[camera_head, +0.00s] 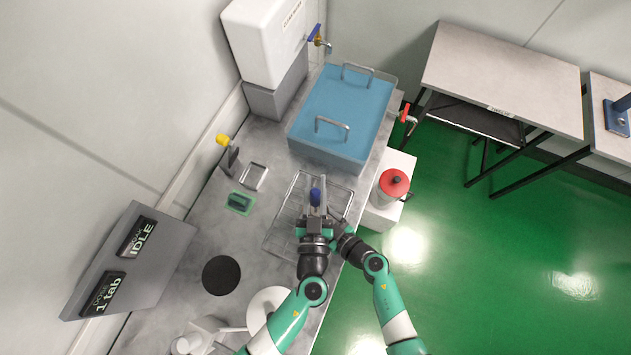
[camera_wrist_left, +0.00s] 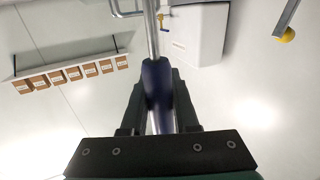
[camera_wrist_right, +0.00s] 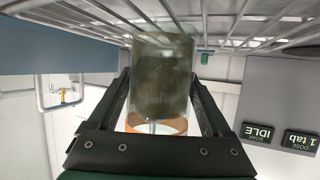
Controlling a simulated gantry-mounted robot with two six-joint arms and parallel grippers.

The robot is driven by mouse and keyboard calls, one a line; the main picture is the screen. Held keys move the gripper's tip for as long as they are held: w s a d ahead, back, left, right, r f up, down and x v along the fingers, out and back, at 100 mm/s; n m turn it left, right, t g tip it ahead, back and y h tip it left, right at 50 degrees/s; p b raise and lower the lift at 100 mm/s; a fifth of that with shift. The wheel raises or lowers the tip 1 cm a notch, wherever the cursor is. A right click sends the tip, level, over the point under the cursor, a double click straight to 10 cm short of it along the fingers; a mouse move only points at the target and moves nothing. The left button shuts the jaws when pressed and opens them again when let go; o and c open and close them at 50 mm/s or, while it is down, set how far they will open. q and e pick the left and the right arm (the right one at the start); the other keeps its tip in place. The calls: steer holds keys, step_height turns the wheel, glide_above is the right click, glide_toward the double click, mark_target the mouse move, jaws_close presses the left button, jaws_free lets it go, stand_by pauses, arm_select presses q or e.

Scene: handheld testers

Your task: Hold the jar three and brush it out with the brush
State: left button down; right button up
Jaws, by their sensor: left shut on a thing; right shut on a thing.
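My left gripper (camera_head: 316,208) is shut on the dark blue handle of the brush (camera_head: 315,196), above the wire rack. In the left wrist view the handle (camera_wrist_left: 156,85) sits between the fingers and its metal shaft runs out of the picture; the bristles are hidden. My right gripper (camera_head: 338,230) is close beside the left one. In the right wrist view it is shut on a glass jar (camera_wrist_right: 162,75) with dark, murky walls and an orange band. The wire rack shows close to the jar there. The jar's number is not visible, and I cannot tell whether the brush is inside.
The wire rack (camera_head: 276,241) lies on the grey counter. A blue water basin (camera_head: 340,110) stands behind it. A red-lidded container (camera_head: 393,183) is to the right. A green sponge tray (camera_head: 240,203), black disc (camera_head: 221,275) and display panel (camera_head: 130,262) are to the left.

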mark_target(315, 195)
arm_select(q)
steer(key=shift+r, duration=0.1)
step_height(315, 195, up, 5)
steer(key=shift+f, duration=0.1)
stand_by(0.5)
step_height(315, 195, down, 5)
stand_by(0.6)
steer(key=shift+s, duration=0.65)
stand_by(0.6)
steer(key=shift+r, duration=2.55)
